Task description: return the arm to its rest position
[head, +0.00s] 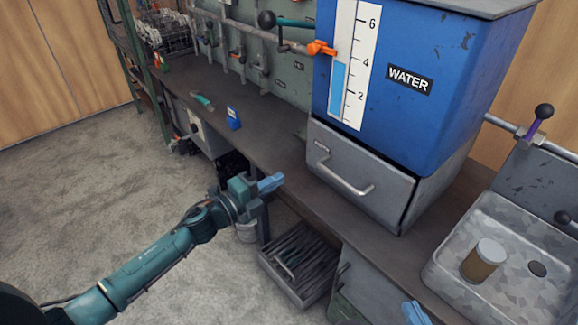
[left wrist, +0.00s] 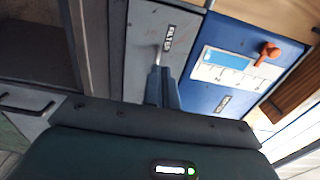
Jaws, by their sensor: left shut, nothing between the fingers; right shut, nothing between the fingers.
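My left arm comes in from the left in the head view. Its left gripper (head: 271,183) is shut and empty, held in the air in front of the workbench's front edge. In the left wrist view the shut left fingers (left wrist: 164,88) point toward the grey drawer below the blue tank, and nothing is between them. Only the blue fingertips of my right gripper (head: 416,314) show, at the bottom edge of the head view, shut and empty. The rest of the right arm is out of view.
A blue water tank (head: 430,110) stands above a grey drawer (head: 345,190) with a handle. A sink (head: 510,235) at the right holds a jar (head: 484,261). An open slatted drawer (head: 300,262) juts out below the bench. The floor (head: 90,190) at the left is clear.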

